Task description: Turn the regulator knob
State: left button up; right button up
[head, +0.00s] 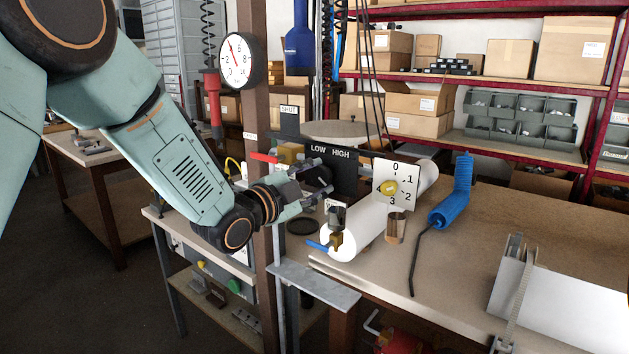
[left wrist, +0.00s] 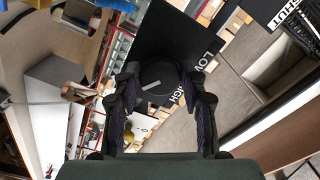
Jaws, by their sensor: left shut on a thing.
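The regulator knob (left wrist: 158,78) is a dark round knob with a pale pointer line, in front of a black plate (left wrist: 180,36) lettered LOW and HIGH. In the left wrist view the pointer line lies slanted between the fingers. My left gripper (left wrist: 160,98) has its two dark fingers on either side of the knob and is shut on it. In the head view the same gripper (head: 318,182) reaches the black plate (head: 345,165) from the left, and its fingers hide much of the knob. My right gripper does not show.
A round gauge (head: 239,60) hangs on a brown post (head: 253,130) left of the plate. A red lever (head: 264,157) is close above my wrist. A white cylinder (head: 350,235), a numbered dial (head: 394,184) and a blue coiled hose (head: 452,195) are on the bench to the right.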

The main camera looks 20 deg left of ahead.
pick_arm(q)
jog(key=shift+r, duration=0.1)
jog(key=o, duration=1.1)
jog(key=shift+d, duration=0.1)
jog(key=shift+o, duration=0.2)
jog(key=shift+s+a, duration=0.2)
jog(key=shift+s, duration=0.05)
jog(key=v, duration=1.1)
jog(key=shift+s, duration=0.3)
jog(key=shift+w, duration=0.1)
